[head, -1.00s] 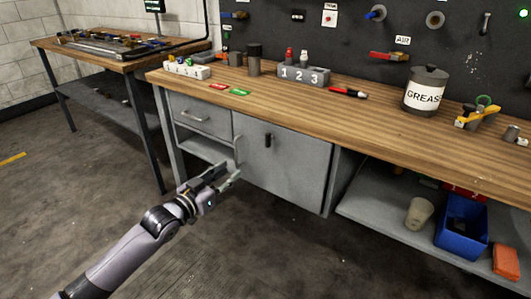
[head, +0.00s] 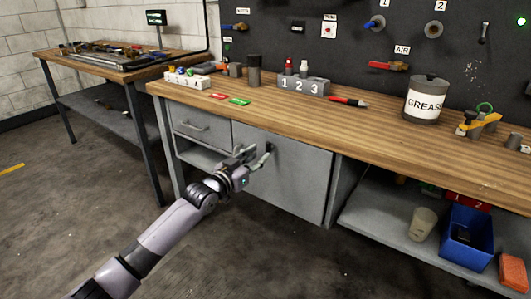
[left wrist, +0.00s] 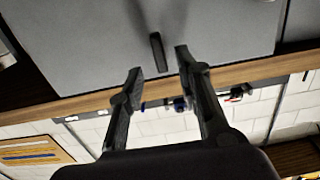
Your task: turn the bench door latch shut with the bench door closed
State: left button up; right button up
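The grey bench door (head: 293,185) sits under the wooden bench top and looks closed, flush with the cabinet front. Its dark bar-shaped latch (head: 269,147) is near the top of the door, partly hidden by my left gripper (head: 259,156). The left wrist view, which is upside down, shows the latch (left wrist: 157,52) as a short dark bar, near vertical, on the door (left wrist: 225,35). My left gripper (left wrist: 157,63) is open, its fingertips on either side of the latch's line. I cannot tell whether they touch it. My right gripper is not in view.
A drawer (head: 197,126) and an open shelf are left of the door. To the right, a lower shelf holds a cup (head: 422,225) and a blue bin (head: 464,238). The bench top (head: 320,118) overhangs above the gripper. The floor in front is clear.

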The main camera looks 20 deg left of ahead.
aim_at(267, 149)
pick_arm(q)
jog(key=shift+b+x, duration=0.4)
jog(key=shift+x, duration=2)
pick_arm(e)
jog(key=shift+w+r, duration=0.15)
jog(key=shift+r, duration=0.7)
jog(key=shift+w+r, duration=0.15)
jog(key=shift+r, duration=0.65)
pick_arm(q)
grip_shut()
